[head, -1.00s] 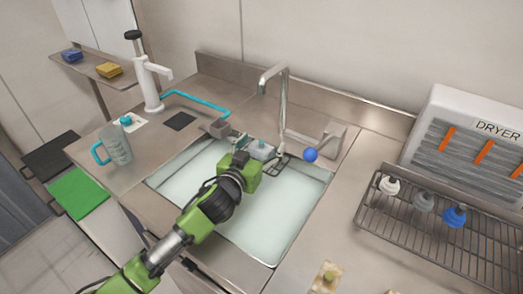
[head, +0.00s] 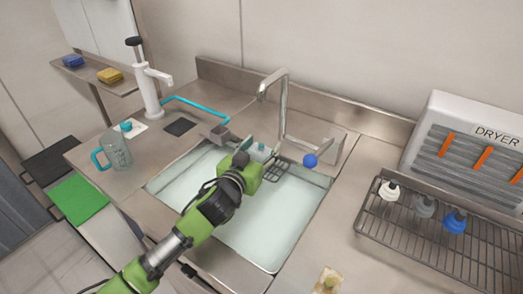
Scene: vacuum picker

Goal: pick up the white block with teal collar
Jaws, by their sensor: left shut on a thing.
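The white block with teal collar (head: 259,152) is at the far side of the sink, below the tap. Only its upper part shows, with a small teal piece on top. My left gripper (head: 253,157) reaches over the sink from the lower left and is shut on the block. The gripper's green body hides the block's lower part and most of the fingers, so I cannot tell how high the block is held. My right gripper is not in view.
The sink (head: 265,235) holds pale water. A dark grid (head: 274,172) lies beside the block. A wire rack (head: 410,245) with several suction cups is at right, a jug (head: 118,152) at left.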

